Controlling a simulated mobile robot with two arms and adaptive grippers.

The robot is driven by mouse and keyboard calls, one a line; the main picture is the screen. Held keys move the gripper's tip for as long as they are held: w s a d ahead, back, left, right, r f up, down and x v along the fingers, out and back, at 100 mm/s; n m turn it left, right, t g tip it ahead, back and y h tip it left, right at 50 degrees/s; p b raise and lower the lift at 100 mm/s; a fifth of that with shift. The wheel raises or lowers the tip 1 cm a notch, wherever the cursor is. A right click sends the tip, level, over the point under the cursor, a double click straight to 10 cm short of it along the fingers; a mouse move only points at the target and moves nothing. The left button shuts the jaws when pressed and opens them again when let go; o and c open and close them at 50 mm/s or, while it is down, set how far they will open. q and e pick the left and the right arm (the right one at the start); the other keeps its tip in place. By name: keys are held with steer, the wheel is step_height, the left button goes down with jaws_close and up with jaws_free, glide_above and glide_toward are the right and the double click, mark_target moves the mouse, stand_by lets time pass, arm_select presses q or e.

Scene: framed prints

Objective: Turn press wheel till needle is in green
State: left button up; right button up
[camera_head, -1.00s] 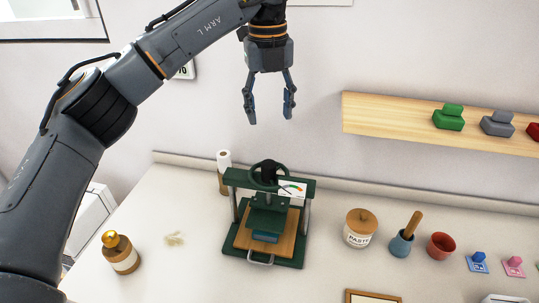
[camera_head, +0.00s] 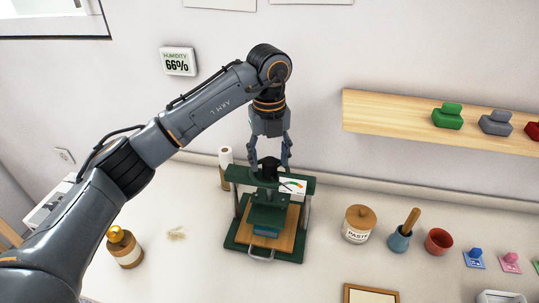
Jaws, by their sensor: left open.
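The green press (camera_head: 268,217) stands on the counter with a wooden board (camera_head: 288,236) in its bed. Its wheel (camera_head: 255,171) is on top and is partly hidden by my left gripper. A small white gauge (camera_head: 293,185) with a coloured arc sits at the right of the press's top bar; the needle is too small to read surely. My left gripper (camera_head: 270,166) points down with its fingers apart, one on each side of the wheel's middle. I cannot tell whether the fingers touch the wheel. My right gripper is not in view.
A paper roll (camera_head: 225,167) stands just behind left of the press. A paste jar (camera_head: 358,224), a blue mortar (camera_head: 399,240) and a red pot (camera_head: 438,242) stand to the right. A brown bottle (camera_head: 125,248) is at left. A wooden shelf (camera_head: 390,115) juts from the wall.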

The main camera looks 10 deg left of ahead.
arm_select(q)
steer(key=shift+c, duration=0.2)
steer(key=c, duration=1.1)
steer(key=shift+f, duration=0.1)
